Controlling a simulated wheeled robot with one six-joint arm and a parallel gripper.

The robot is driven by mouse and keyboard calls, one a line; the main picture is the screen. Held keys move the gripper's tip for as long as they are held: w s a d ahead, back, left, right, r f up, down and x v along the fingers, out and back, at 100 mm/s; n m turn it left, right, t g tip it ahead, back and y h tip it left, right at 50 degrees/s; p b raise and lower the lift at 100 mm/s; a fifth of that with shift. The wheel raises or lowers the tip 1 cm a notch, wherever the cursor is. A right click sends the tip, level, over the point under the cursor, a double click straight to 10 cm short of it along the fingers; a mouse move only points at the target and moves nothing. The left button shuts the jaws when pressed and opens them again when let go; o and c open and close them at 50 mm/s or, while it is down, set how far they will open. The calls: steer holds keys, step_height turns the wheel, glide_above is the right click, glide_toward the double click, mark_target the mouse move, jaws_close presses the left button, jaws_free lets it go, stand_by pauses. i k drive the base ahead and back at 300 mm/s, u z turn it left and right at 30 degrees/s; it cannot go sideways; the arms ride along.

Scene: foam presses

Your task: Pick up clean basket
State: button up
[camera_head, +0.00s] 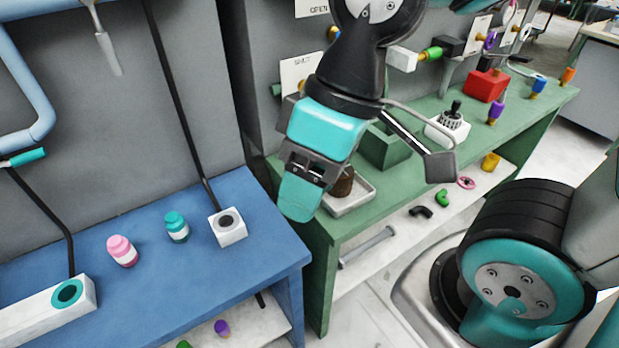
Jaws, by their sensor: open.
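A small pale slotted basket (449,120) with a black knob stands in a white holder (434,132) on the green bench; it looks like the clean basket. A brown, dirty-looking cylinder (343,184) stands in a white tray (352,204) at the bench's near left end. My gripper (302,192) points down near that end, left of the brown cylinder and well left of the pale basket. Its jaws are open, and I see nothing between them. The near finger hides the far one and part of the tray.
A green open box (384,147) and a red box (486,86) stand on the green bench (325,230). Coloured fittings project from the wall behind. The blue bench (190,280) at left holds a pink jar (122,251), a teal jar (176,227) and white blocks.

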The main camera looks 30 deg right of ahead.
mark_target(451, 119)
steer(key=z, duration=2.95)
steer(key=i, duration=1.5)
steer(key=u, duration=2.95)
